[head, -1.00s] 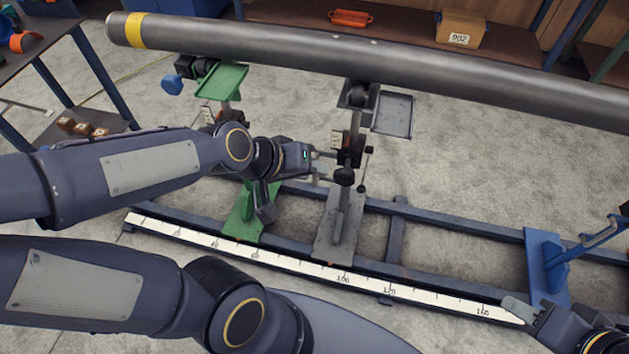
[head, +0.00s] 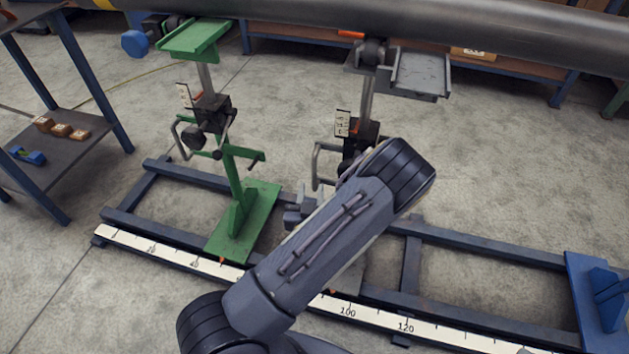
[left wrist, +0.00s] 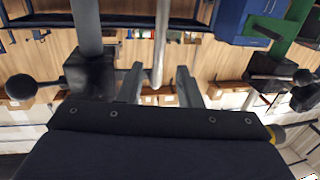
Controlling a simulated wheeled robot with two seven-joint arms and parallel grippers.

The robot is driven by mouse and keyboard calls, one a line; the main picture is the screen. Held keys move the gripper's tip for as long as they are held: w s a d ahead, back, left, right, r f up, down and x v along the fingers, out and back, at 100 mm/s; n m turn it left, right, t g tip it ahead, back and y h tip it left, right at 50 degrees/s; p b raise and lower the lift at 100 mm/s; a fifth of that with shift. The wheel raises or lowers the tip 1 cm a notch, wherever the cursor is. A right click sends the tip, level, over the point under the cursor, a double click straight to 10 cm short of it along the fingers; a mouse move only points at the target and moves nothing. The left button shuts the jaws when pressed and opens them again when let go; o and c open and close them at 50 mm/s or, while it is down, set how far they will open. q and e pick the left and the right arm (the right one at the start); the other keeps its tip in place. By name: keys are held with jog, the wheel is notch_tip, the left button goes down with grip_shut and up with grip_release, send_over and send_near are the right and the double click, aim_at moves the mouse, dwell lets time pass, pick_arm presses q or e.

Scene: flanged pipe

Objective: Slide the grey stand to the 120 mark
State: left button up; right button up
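The grey stand (head: 366,100) stands upright on the rail frame, under the pipe. Its black clamp block (head: 362,132) has a bent handle (head: 316,160) on its left side. My left forearm covers most of its grey base (head: 348,277), just left of the 100 mark. The white scale (head: 460,341) shows the 120 mark (head: 406,328) to the right. My left gripper (head: 303,204) is partly hidden behind my arm. In the left wrist view its two fingers (left wrist: 160,84) are apart, with a thin rod (left wrist: 160,40) between them and gaps on both sides. My right gripper is out of view.
The green stand (head: 236,215) stands left of the grey one. The large pipe (head: 420,28) runs across the top. A blue end stand (head: 597,300) is at the right. The rails between the grey and blue stands look clear.

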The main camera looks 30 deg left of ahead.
aim_at(314, 173)
pick_arm(q)
jog(key=x, duration=0.7)
jog(key=shift+w, duration=0.35)
jog(key=shift+c, duration=0.3)
grip_shut()
